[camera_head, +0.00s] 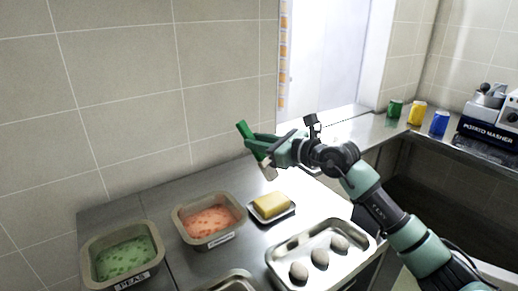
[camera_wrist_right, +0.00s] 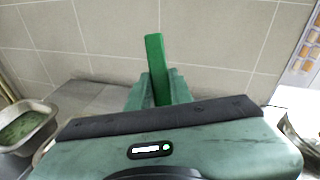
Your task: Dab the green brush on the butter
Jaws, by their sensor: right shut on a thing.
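A yellow block of butter (camera_head: 270,205) sits on a small dish (camera_head: 286,213) on the metal counter. My right gripper (camera_head: 262,148) is shut on the green brush (camera_head: 243,130). The brush is tilted, with its green handle end up and its pale bristle end (camera_head: 268,171) down, above and behind the butter and apart from it. In the right wrist view the green handle (camera_wrist_right: 155,65) stands up between the fingers; the bristles are hidden there. The butter is hidden in that view. My left gripper does not show.
A tray labelled PEAS (camera_head: 122,258) and a tray with orange contents (camera_head: 207,220) stand left of the butter. A metal tray with several roundish pale items (camera_head: 290,247) is in front. Green, yellow and blue cans (camera_head: 417,113) stand at the back right. The tiled wall is close behind.

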